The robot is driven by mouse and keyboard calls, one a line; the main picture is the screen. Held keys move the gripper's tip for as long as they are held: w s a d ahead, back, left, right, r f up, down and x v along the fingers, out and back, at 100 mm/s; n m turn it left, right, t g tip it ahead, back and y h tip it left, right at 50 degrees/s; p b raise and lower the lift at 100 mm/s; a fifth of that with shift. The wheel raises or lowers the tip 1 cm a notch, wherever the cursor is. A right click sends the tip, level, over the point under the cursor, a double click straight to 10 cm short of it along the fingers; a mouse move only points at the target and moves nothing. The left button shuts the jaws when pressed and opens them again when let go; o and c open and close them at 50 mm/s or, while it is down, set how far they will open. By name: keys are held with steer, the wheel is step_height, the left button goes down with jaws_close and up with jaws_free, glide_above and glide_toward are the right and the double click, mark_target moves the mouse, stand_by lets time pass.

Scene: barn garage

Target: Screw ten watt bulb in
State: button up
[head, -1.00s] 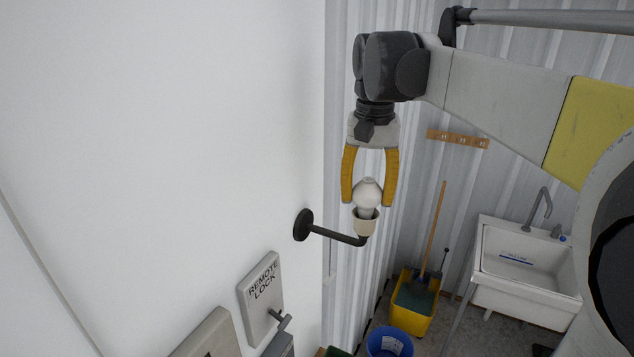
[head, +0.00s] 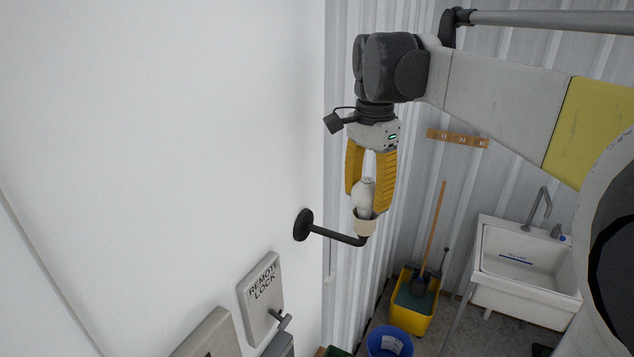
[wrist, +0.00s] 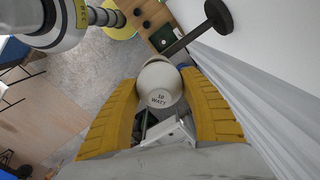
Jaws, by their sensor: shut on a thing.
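In the wrist view the bulb (wrist: 160,86) shows a label that reads "10 WATT". My gripper (head: 368,202) points down from above, its yellow fingers on either side of the bulb and shut on it. In the wrist view the fingers of my gripper (wrist: 163,100) flank the bulb. The bulb's base is hidden inside the socket, so I cannot tell how deep it sits.
A "REMOTE LOCK" box (head: 262,298) with a lever is on the white wall below left. A white sink (head: 525,265), a yellow bucket (head: 412,303) and a blue bin (head: 389,342) stand at lower right. The space around the socket's right side is clear.

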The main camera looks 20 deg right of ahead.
steer(key=m, duration=0.6)
steer(key=o, duration=0.8)
steer(key=shift+o, duration=0.2)
steer(key=n, duration=1.3)
steer(key=shift+n, duration=0.4)
steer(key=n, duration=0.4)
